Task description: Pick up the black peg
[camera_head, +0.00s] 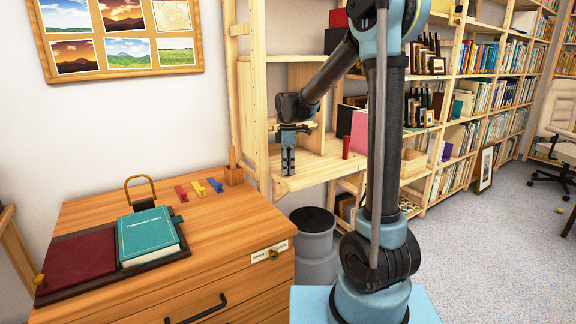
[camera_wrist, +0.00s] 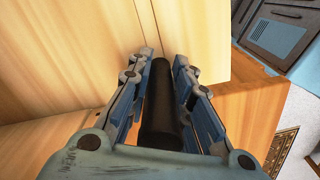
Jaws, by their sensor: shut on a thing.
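The black peg (camera_wrist: 160,110) is a dark cylinder in the wrist view, lying lengthwise between the two blue-grey fingers of my gripper (camera_wrist: 164,62). The fingers are shut on it from both sides. In the head view my gripper (camera_head: 288,165) points down just in front of the light wooden shelf, close above its lower board (camera_head: 305,175). The peg cannot be made out clearly between the fingers there.
A red cylinder (camera_head: 346,147) and a pink book (camera_head: 360,134) stand on the shelf, right of my gripper. The wooden cabinet (camera_head: 230,225) at left bears a teal book (camera_head: 148,236), a dark red book (camera_head: 80,262) and small coloured items. A grey bin (camera_head: 314,240) stands beside it.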

